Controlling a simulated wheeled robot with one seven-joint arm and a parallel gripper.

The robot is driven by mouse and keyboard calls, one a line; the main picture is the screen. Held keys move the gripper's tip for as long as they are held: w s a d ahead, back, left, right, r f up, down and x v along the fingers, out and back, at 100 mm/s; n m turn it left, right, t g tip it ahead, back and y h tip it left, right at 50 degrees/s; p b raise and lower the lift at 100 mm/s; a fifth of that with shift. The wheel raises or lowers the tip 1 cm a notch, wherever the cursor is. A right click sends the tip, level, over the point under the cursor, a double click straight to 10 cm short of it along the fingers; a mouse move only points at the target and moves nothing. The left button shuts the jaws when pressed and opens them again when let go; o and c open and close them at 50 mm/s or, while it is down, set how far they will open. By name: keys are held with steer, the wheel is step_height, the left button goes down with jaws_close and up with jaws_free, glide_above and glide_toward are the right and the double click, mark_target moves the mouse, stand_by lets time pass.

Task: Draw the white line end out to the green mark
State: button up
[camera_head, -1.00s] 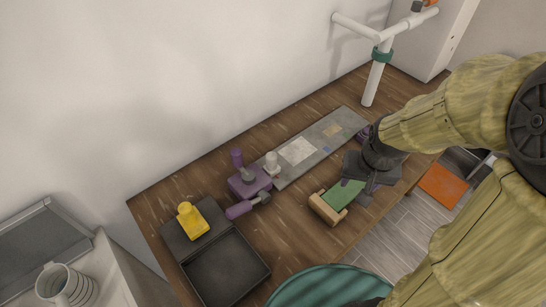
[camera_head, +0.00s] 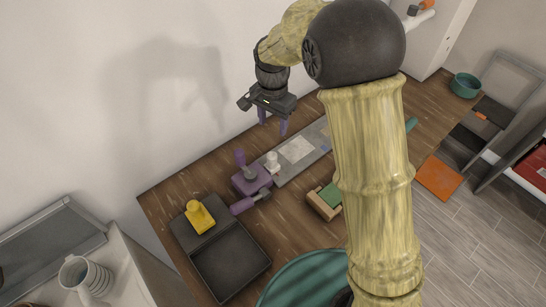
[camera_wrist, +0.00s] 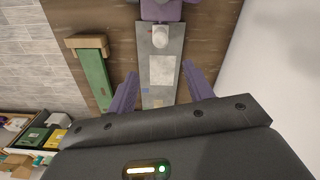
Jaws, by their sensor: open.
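A small white piece (camera_head: 272,160), which looks like the white line end, stands at the left end of a grey strip (camera_head: 284,176), beside a purple device (camera_head: 250,180). It also shows in the wrist view (camera_wrist: 160,36). The strip bears a pale patch (camera_head: 297,149) and a small blue mark (camera_wrist: 158,103). I cannot make out a green mark on it; my arm covers its right part in the head view. My gripper (camera_head: 272,125) is open and empty, fingers pointing down, above the strip's left part. In the wrist view its fingers (camera_wrist: 160,75) lie either side of the strip.
A green board with a wooden end (camera_wrist: 93,78) lies beside the strip. A black tray (camera_head: 231,267) with a yellow item (camera_head: 199,216) is at the left, a teal bowl (camera_head: 465,85) at the far right. The wall is close behind the bench.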

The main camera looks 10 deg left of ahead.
mark_target(273, 153)
steer(key=shift+a+f, duration=0.1)
steer(key=shift+f, duration=0.05)
step_height(273, 153, down, 17)
steer(key=p, duration=0.4)
stand_by(0.3)
steer(key=shift+w, duration=0.1)
jaws_close()
steer(key=shift+w, duration=0.1)
